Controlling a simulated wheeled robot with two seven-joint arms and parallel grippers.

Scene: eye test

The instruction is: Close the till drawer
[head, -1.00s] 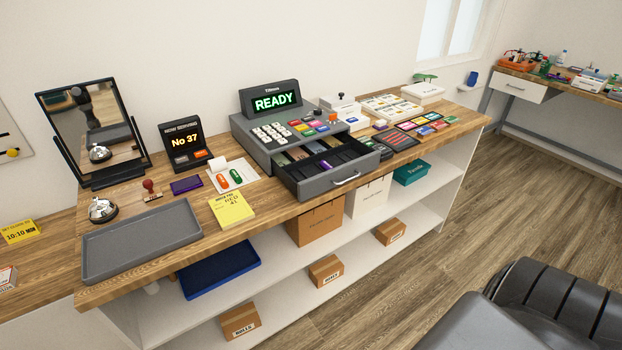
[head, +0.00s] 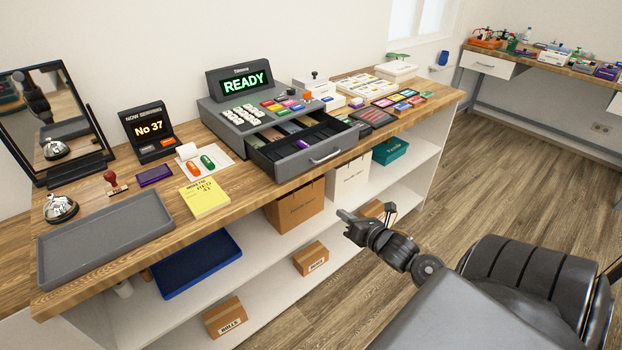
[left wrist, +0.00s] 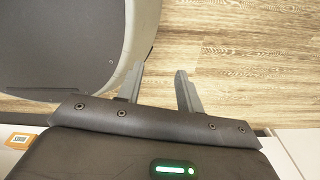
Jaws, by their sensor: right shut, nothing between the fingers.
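The grey till (head: 216,121) stands on the wooden counter, its screen (head: 245,80) reading "READY" in green. Its drawer (head: 290,167) is pulled out toward the front and shows dark compartments, with a silver handle (head: 325,156) on the front panel. My right gripper (head: 346,216) is shut and empty, in front of the counter and below the drawer in the picture, apart from both. My left gripper (left wrist: 158,77) is open and empty in the left wrist view, with floor beyond its fingers. My left gripper is not seen in the head view.
A grey tray (head: 105,238), a yellow pad (head: 204,198) and a "No 37" display (head: 148,134) stand left of the drawer. Bags and boxes fill the shelves below. The wooden floor (head: 420,200) to the right is clear.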

